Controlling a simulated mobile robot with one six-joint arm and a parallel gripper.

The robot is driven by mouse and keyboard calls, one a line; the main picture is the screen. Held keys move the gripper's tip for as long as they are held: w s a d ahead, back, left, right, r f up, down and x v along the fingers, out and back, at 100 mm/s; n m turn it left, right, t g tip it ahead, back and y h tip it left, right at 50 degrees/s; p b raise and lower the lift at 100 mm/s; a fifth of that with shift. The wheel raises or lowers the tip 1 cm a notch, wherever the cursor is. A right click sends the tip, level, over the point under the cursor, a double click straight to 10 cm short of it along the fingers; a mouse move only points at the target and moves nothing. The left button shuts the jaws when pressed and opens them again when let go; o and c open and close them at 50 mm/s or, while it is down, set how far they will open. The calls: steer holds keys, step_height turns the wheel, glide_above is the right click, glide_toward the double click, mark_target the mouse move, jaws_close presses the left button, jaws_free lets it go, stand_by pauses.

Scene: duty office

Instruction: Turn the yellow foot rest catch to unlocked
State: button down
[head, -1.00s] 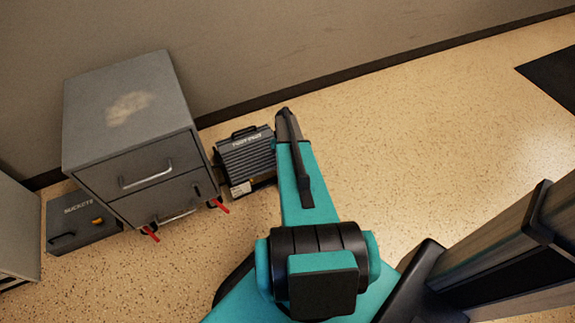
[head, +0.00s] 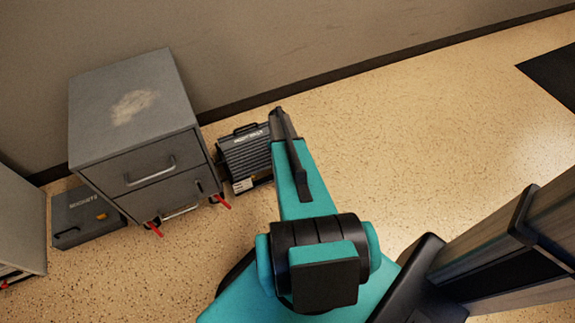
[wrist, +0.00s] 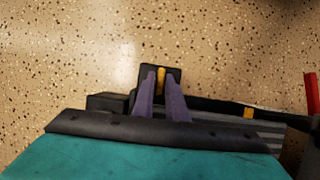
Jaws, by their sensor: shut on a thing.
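The foot rest (head: 243,155) is a dark grey ribbed unit with a pale label, on the floor against the wall in the head view. My arm reaches to its right side, and my fingertips are hidden there. In the wrist view, my gripper (wrist: 161,84) has its two purple-grey fingers close together around a narrow yellow catch (wrist: 162,77), set on a black block. The gripper is shut on this catch. The catch is hidden in the head view, and I cannot tell its exact turn position.
A grey drawer cabinet (head: 125,110) with red-levered castors stands left of the foot rest. A low grey box (head: 80,220) with an orange piece lies left of the cabinet. A second yellow piece (wrist: 248,112) shows in the wrist view. The floor (head: 420,150) to the right is clear.

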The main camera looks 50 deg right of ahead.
steer(key=c, duration=1.8)
jaws_free()
steer(key=shift+r, duration=0.1)
steer(key=p+v, duration=0.2)
steer(key=v, duration=1.1)
steer(key=shift+w+r, duration=0.25)
steer(key=shift+r, duration=0.05)
